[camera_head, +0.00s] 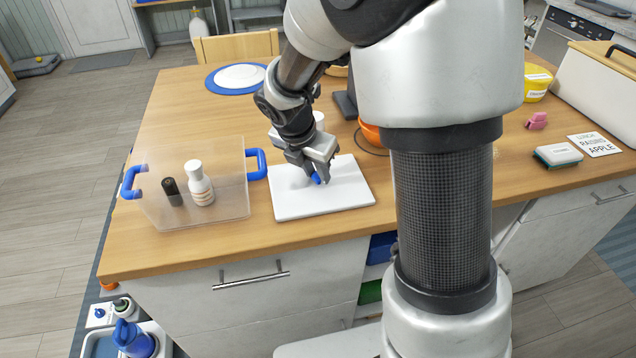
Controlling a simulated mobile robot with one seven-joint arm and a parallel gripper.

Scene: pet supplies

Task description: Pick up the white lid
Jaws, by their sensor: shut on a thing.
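The white lid (296,205) is a flat, rectangular white panel on the wooden counter, near its front edge. A blue handle (316,179) shows at the middle of its top. My gripper (320,178) points down over the lid's middle and is shut on this blue handle. The fingers partly hide the handle. The lid looks level; I cannot tell whether it touches the counter or is slightly raised.
A clear bin (225,212) with blue handles stands left of the lid, holding a white bottle (200,186) and a dark cylinder (171,192). A blue-rimmed plate (214,85) lies behind. An orange bowl (369,132) sits close behind the lid. My arm hides the counter's middle.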

